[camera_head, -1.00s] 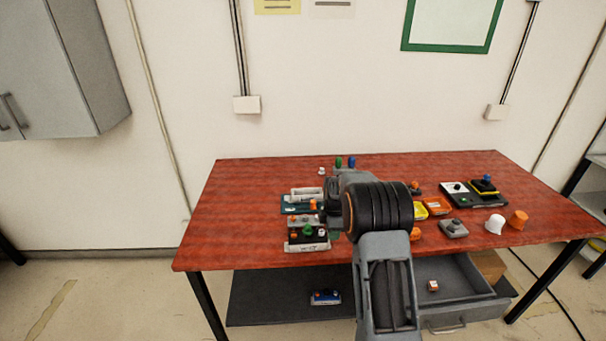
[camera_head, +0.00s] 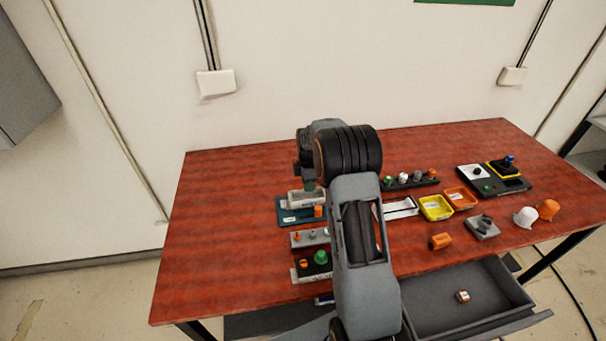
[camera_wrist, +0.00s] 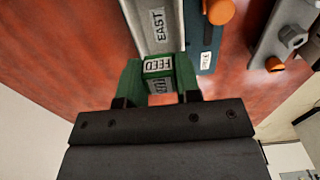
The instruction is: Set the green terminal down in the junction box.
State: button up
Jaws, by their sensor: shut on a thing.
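My gripper (camera_wrist: 161,95) is shut on the green terminal (camera_wrist: 158,66), a small block with white labels, one reading FEED. In the head view my gripper (camera_head: 309,184) is over the left part of the red table, at a pale grey box (camera_head: 306,198). That box, probably the junction box, is labelled EAST in the wrist view (camera_wrist: 152,28). The terminal is at the box's near end in the wrist view. I cannot tell whether it touches the box or is above it. My arm hides part of this area in the head view.
A teal plate (camera_head: 289,215) with an orange knob lies beside the box. Grey and black knobbed units (camera_head: 318,262) sit nearer the front. Yellow (camera_head: 436,207) and orange (camera_head: 461,198) trays are right of my arm. An open drawer (camera_head: 430,300) is below the front edge.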

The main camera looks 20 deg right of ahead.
jog(key=shift+f+b, duration=0.75)
jog(key=shift+f, duration=0.5)
jog(key=shift+d+f+b, duration=0.1)
jog(key=shift+f+b, duration=0.4)
jog(key=shift+f, duration=0.05)
dwell(0.5)
jog(key=shift+f, duration=0.1)
jog(key=shift+r, duration=0.2)
dwell(0.4)
jog(key=o, duration=1)
jog(key=shift+r, duration=0.1)
